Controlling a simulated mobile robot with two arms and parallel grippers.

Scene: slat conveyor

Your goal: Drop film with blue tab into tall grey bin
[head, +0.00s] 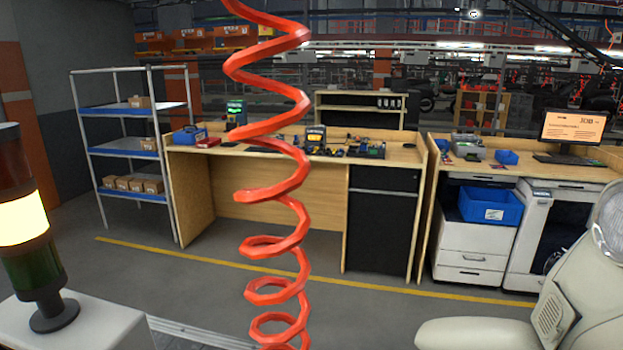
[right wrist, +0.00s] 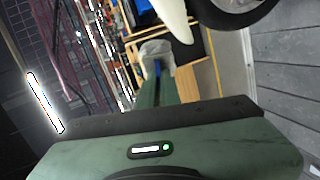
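My right gripper (right wrist: 157,80) shows in the right wrist view as two green fingers reaching away from the green wrist body. A crumpled, greyish, see-through piece of film (right wrist: 153,47) sits at the fingertips, with a narrow blue strip, the tab (right wrist: 157,68), between them. The fingers look closed on it, and the film covers their tips. The film hangs clear of any surface that I can see. Neither gripper shows in the head view, and my left gripper is in no view. No tall grey bin can be made out in either view.
A red coiled hose (head: 272,195) hangs close in front of the head camera. A signal lamp (head: 30,235) stands at the left. Behind are a shelf rack (head: 125,148), a wooden workbench (head: 195,195) and a second bench with a blue crate (head: 490,207). Floor before the benches is clear.

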